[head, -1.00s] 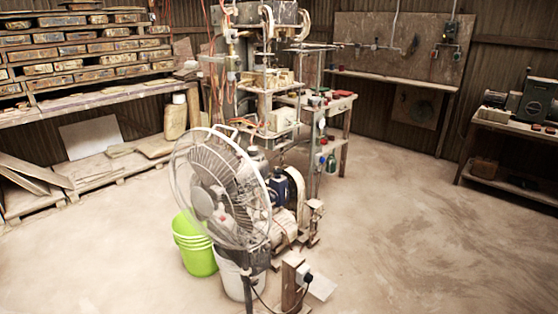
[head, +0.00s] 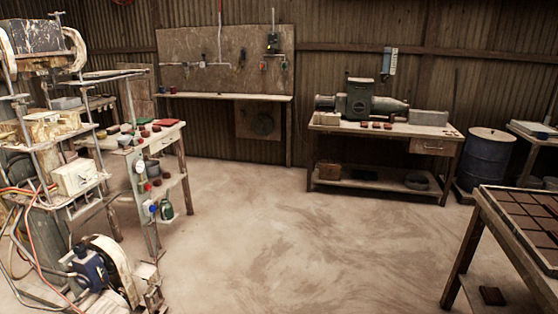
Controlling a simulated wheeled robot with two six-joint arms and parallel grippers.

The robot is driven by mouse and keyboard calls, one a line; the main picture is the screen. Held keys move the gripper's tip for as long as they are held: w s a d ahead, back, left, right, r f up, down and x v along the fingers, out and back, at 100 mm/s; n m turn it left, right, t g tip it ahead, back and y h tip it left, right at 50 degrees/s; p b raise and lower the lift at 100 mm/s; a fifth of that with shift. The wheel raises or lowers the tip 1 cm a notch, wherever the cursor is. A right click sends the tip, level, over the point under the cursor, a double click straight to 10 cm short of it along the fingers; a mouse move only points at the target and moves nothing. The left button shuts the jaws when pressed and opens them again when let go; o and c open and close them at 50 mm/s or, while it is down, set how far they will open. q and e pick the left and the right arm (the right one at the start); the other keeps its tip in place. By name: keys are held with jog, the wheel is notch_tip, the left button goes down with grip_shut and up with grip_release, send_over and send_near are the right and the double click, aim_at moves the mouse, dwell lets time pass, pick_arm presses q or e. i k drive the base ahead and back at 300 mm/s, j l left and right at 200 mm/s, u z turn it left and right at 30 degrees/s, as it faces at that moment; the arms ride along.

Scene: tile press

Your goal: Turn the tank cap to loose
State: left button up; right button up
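I cannot make out a tank cap in the head view. The tile press (head: 45,130) stands at the left edge, partly cut off by the frame. At its foot is a blue machine part (head: 90,268) beside a pale wheel-like housing (head: 108,262). A white box (head: 76,178) sits on a lower shelf of the press. A blue drum (head: 488,160) stands at the right by the back wall; no cap on it can be told. Neither of my grippers is in view.
A bench (head: 160,138) with small red pieces stands beside the press. A workbench (head: 385,131) carries a grey machine (head: 360,100) at the back. A table of dark tiles (head: 478,205) is at the right. The middle floor (head: 285,235) is clear.

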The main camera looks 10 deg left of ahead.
aim_at(80, 249)
jog(key=i+l, duration=0.15)
jog(key=i, duration=0.45)
jog(key=i+l, duration=0.15)
jog(key=i, duration=0.45)
jog(key=i+l, duration=0.15)
jog(key=i, duration=0.45)
jog(key=i+j+u, duration=0.2)
jog(key=i+u, duration=0.2)
jog(key=i+j+u, duration=0.1)
jog(key=i+u, duration=0.15)
jog(key=u, duration=0.15)
jog(key=i+u, duration=0.4)
jog(key=i+l+u, duration=0.15)
jog(key=i+u, duration=0.25)
jog(key=i+l+u, duration=0.2)
jog(key=u, duration=0.2)
